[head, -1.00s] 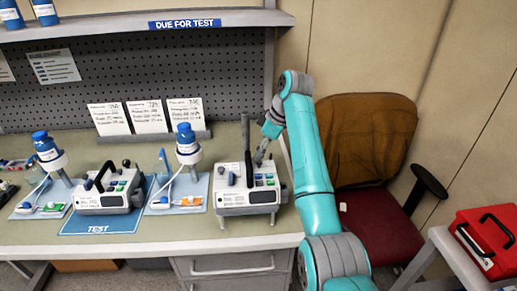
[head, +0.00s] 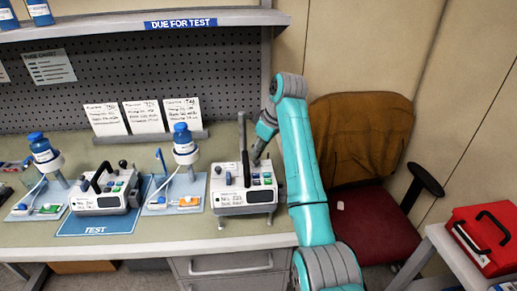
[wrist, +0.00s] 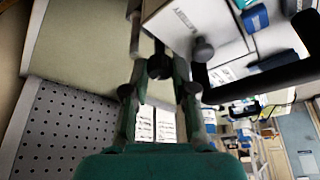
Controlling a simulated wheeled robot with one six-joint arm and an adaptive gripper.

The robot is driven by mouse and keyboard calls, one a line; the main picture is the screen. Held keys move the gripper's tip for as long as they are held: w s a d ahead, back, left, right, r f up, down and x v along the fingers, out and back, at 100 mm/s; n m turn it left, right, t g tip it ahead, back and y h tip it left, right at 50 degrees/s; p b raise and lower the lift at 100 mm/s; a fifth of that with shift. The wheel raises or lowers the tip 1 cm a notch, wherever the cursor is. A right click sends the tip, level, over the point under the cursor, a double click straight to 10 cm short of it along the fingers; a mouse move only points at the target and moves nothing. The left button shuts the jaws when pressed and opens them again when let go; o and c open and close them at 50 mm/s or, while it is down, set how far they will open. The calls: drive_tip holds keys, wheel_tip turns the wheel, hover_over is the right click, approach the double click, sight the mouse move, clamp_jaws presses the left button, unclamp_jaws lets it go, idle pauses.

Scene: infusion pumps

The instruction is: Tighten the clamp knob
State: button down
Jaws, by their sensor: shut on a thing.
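The white infusion pump (head: 243,197) at the right end of the bench has a tall dark handle (head: 243,140) and coloured keys on its top. My gripper (head: 256,155) reaches down at its back right side. In the wrist view, a dark round knob (wrist: 159,68) sits between my two fingertips, and my gripper (wrist: 158,80) is shut on it beside the pump's white case (wrist: 195,25). The head view hides the clamp knob behind my gripper and the pump. A second dark rounded part (wrist: 203,50) lies just right of the fingers.
A second pump (head: 103,196) stands on the blue TEST mat (head: 95,229) to the left. Blue-capped bottles (head: 184,145) stand on stands nearby. A shelf (head: 130,25) hangs above the bench. A chair (head: 360,130) and a red case (head: 485,240) are at the right.

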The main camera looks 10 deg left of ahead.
drive_tip(key=c, duration=1.2)
unclamp_jaws()
